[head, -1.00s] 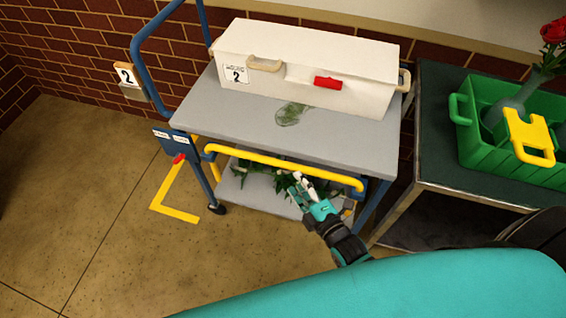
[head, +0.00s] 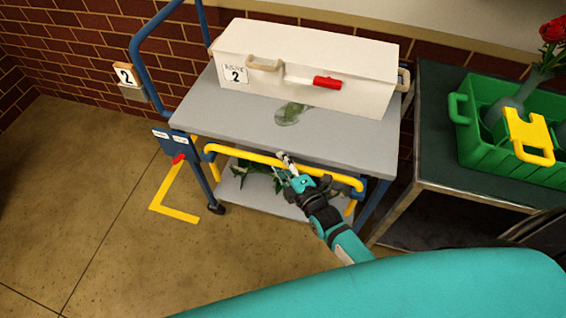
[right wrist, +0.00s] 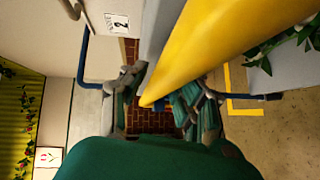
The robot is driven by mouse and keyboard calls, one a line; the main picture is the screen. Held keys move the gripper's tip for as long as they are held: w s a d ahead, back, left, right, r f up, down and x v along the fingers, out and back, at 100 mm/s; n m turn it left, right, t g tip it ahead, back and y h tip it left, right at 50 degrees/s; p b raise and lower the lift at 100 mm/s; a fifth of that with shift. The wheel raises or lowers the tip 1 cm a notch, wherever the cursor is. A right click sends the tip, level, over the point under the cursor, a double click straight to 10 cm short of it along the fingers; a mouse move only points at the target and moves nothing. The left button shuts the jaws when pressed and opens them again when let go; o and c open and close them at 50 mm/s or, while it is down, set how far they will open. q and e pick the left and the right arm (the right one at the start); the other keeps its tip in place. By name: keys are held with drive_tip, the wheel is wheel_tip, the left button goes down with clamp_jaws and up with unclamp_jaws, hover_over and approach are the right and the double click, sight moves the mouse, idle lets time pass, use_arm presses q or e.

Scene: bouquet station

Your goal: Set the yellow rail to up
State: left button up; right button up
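The yellow rail (head: 240,153) runs along the front of the blue-framed grey cart (head: 225,110), just below the front edge of its top shelf. A red lever (head: 178,159) sits by a blue labelled plate (head: 170,140) at the rail's left end. My right gripper (head: 285,166) is at the rail, right of its middle. In the right wrist view the rail (right wrist: 215,45) passes between the spread fingers of this gripper (right wrist: 165,98). I cannot tell whether the fingers touch it. My left gripper is not in view.
A white box (head: 310,65) with a red handle and a green leafy piece (head: 290,113) are on the top shelf. Greenery (head: 255,172) lies on the lower shelf. A green crate (head: 475,145) stands on the right table. The floor at left is clear except for yellow tape (head: 165,195).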

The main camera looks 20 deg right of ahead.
clamp_jaws()
drive_tip(key=shift+r, duration=0.1)
wheel_tip(320, 180, up, 14)
drive_tip(key=p, duration=1.2)
drive_tip(key=shift+w, duration=0.2)
drive_tip(key=shift+o, duration=2)
unclamp_jaws()
drive_tip(key=shift+s, duration=0.1)
drive_tip(key=shift+s+f, duration=0.1)
drive_tip(key=shift+f, duration=0.15)
drive_tip(key=shift+f, duration=0.1)
